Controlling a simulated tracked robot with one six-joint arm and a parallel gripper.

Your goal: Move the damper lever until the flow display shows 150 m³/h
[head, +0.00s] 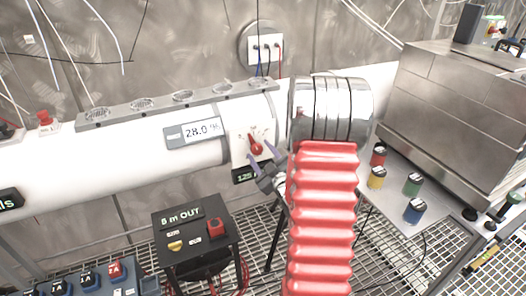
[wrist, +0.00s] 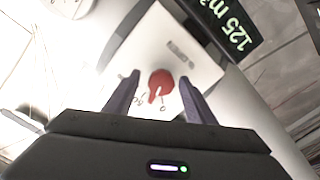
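The damper lever (head: 256,146) is a red knob with a pointer on a white plate (head: 239,146) on the side of the white duct. It also shows in the wrist view (wrist: 160,82), between my fingers in the picture, its pointer towards the bottom of the frame. My gripper (head: 266,157) has its two grey-purple fingers apart just in front of the plate. Gaps show on both sides of the knob in the wrist view (wrist: 160,78); contact is not visible. The flow display (wrist: 232,24) reads 125 m³, the rest cut off; it is small in the head view (head: 244,176).
A black box (head: 190,238) marked "5 m OUT" stands below. Coloured canisters (head: 413,185) stand on a metal shelf at right.

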